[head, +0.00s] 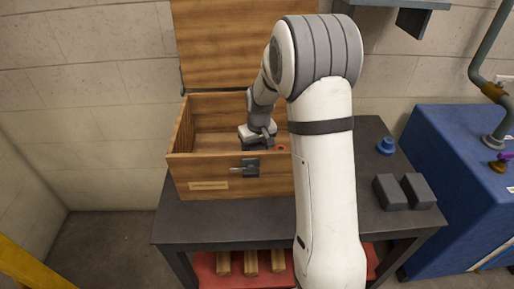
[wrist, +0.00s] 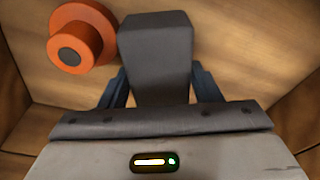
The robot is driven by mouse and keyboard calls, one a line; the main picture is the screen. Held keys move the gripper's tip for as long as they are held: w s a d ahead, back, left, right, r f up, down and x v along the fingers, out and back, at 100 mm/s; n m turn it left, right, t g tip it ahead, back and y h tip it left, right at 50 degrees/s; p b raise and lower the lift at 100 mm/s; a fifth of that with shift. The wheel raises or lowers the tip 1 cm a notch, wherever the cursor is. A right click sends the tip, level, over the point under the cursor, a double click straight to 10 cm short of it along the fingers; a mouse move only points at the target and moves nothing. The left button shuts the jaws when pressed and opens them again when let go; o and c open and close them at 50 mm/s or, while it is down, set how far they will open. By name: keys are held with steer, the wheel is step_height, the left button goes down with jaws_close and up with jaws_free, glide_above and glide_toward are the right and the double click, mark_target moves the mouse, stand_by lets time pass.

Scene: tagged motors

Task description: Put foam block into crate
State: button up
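The wooden crate (head: 228,167) stands on the dark table with its lid raised. My gripper (head: 258,139) reaches down inside the crate in the head view. In the wrist view the grey foam block (wrist: 155,50) sits between my two dark blue fingers, which close against its sides. The crate's wooden floor (wrist: 235,30) lies beyond the block. I cannot tell whether the block touches the floor. My arm hides the crate's right part in the head view.
An orange round part (wrist: 80,38) lies in the crate, left of the block. Two more dark grey blocks (head: 390,192) and a blue round part (head: 386,146) are on the table (head: 225,222) at right. A blue cabinet (head: 450,150) stands beyond.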

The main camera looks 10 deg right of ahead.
steer(key=o, duration=0.3)
steer(key=shift+o, duration=0.2)
step_height(320, 180, up, 12)
steer(key=s+p, duration=0.1)
steer(key=shift+s+d, duration=0.2)
steer(key=shift+s, duration=0.2)
steer(key=shift+r, duration=0.2)
steer(key=shift+m, duration=0.5)
steer(key=s+r+p, duration=0.1)
steer(key=s+r, duration=0.2)
steer(key=s, duration=0.1)
steer(key=s+r+p, duration=0.2)
steer(key=s+r, duration=0.1)
steer(key=s, duration=0.1)
steer(key=s+a+r+p, duration=0.1)
steer(key=s+r, duration=0.2)
steer(key=s, duration=0.1)
steer(key=shift+s+a+p, duration=0.1)
steer(key=shift+s+p, duration=0.2)
steer(key=shift+p, duration=0.1)
steer(key=s+r+m+p, duration=0.1)
steer(key=s+r+p, duration=0.1)
steer(key=s, duration=1.2)
steer(key=shift+a+r+t+p, duration=0.25)
steer(key=shift+r+t+p, duration=0.15)
steer(key=shift+p, duration=0.5)
